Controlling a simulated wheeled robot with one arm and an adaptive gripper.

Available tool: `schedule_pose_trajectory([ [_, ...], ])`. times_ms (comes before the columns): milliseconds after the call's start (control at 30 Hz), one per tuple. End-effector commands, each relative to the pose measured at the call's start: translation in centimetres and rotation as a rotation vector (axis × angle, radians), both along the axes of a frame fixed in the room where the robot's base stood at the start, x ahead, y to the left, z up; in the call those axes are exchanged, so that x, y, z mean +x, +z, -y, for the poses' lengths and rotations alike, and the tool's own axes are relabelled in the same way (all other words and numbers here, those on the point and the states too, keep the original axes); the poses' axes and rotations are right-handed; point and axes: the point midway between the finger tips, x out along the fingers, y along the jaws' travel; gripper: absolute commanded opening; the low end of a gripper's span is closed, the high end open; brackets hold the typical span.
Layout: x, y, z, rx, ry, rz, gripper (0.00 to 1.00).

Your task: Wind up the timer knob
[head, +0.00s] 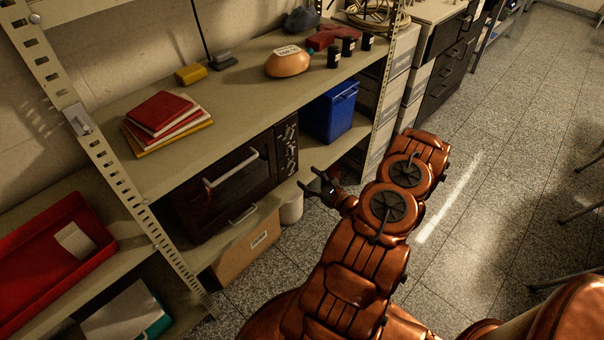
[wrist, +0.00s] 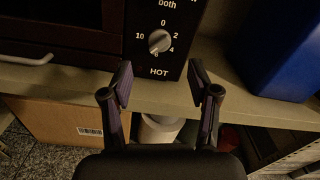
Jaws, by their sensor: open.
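The timer knob (wrist: 160,41) is a round grey knob on the black oven panel, with numbers around it and the word HOT below. It shows in the wrist view above and between my fingertips. My gripper (wrist: 160,84) is open and empty, its two fingers spread apart below the knob, not around it. In the head view my gripper (head: 318,184) is in front of the oven (head: 232,178), near the right side with its column of knobs (head: 287,147). Which of those is the timer knob is too small to tell there.
A blue bin (head: 331,112) stands right of the oven on the same shelf. A cardboard box (head: 247,249) and a white roll (head: 291,208) are below. Red notebooks (head: 160,112) and an orange object (head: 287,62) lie on the upper shelf. The floor to the right is open.

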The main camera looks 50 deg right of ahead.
Motion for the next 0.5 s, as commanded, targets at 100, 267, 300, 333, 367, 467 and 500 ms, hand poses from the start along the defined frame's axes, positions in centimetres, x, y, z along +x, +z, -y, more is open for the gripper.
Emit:
schedule_pose_trajectory([
  [100, -1.7, 0.0, 0.1, 0.0, -0.003, 0.0, 0.6],
  [267, -3.6, 0.0, 0.0, 0.001, -0.001, -0.001, 0.6],
  [300, -3.9, 0.0, 0.0, 0.001, -0.001, -0.001, 0.6],
  [333, -4.2, 0.0, -0.1, 0.001, -0.001, -0.001, 0.6],
  [367, -4.5, 0.0, -0.1, 0.002, -0.001, -0.001, 0.6],
  [467, -5.0, 0.0, -0.1, 0.001, 0.0, -0.001, 0.6],
  [500, -5.2, 0.0, -0.1, 0.001, 0.0, -0.001, 0.6],
])
